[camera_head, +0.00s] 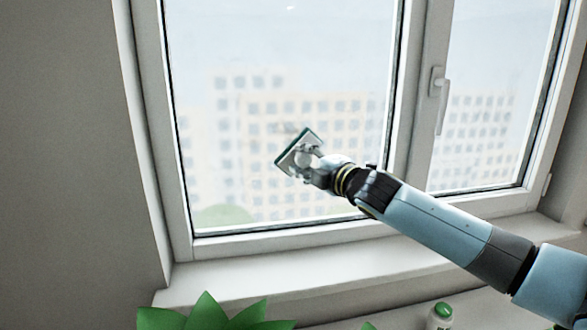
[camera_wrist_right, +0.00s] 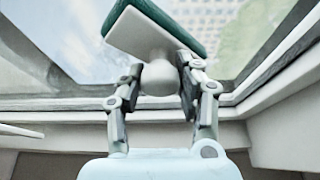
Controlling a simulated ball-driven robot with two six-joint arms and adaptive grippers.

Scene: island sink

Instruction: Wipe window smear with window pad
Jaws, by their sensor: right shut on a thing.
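The window pad (camera_head: 291,150) is a small white plate with a dark green face and a round white knob. My right gripper (camera_head: 305,160) is shut on the knob and holds the pad tilted at the left window pane (camera_head: 250,130). In the right wrist view the pad (camera_wrist_right: 140,32) is at the top, its knob between the fingers of the right gripper (camera_wrist_right: 160,80). I cannot tell whether the green face touches the glass. A faint greyish smear (camera_head: 288,128) seems to show on the pane just above the pad. My left gripper is not in view.
The window frame (camera_head: 408,100) divides two panes, with a handle (camera_head: 438,98) on the right one. The sill (camera_head: 230,284) runs below. A green leafy plant (camera_head: 205,315) and a green-capped bottle (camera_head: 441,316) stand at the bottom. Buildings show outside.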

